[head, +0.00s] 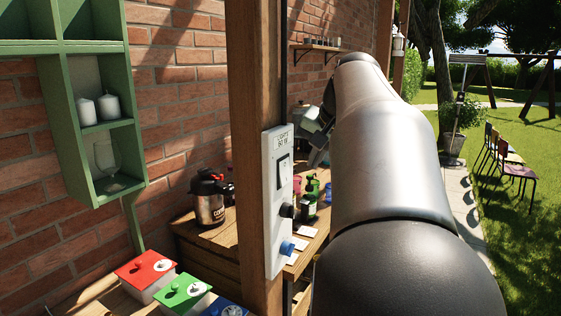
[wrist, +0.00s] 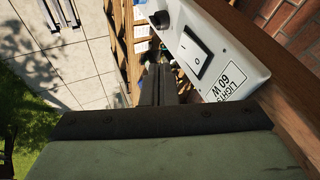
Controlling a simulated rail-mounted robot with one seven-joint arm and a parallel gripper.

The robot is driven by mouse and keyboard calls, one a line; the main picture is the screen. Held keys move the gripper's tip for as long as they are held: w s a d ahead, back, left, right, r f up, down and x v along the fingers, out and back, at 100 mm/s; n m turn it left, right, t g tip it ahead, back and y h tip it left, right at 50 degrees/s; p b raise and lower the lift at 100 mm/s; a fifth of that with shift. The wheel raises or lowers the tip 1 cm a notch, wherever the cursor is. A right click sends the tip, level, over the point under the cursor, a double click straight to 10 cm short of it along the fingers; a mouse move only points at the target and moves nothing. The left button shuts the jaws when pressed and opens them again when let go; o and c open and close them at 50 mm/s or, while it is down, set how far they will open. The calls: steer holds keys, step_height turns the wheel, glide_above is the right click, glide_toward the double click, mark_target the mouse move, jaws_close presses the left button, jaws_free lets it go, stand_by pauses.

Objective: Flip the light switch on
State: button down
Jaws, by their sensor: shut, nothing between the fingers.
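In the wrist view the rocker (wrist: 198,46) sits at the upper right, with I and O marks, above a label reading LIGHTS 60 W. I cannot tell for sure which side is pressed in. My gripper (wrist: 158,84) is shut and empty, its fingers beside the panel's edge and to the left of the rocker, apart from it. In the head view my gripper (head: 318,150) is partly hidden behind my arm, just right of the panel.
The panel also carries a black knob (head: 287,210) and a blue knob (head: 287,248) below the switch. The wooden post (head: 255,90) stands beside it. Behind are a wooden table with a flask (head: 208,200) and several bottles. Lidded boxes (head: 146,268) sit at the lower left.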

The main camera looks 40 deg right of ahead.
mark_target(285, 171)
steer(key=shift+s+d+r, duration=0.1)
steer(key=shift+d+r, duration=0.45)
steer(key=shift+d, duration=0.2)
steer(key=shift+f, duration=0.1)
steer(key=w+f+p, duration=0.3)
steer(key=w+f, duration=0.5)
steer(key=w, duration=0.1)
steer(key=shift+f, duration=0.25)
steer(key=shift+w+a, duration=0.1)
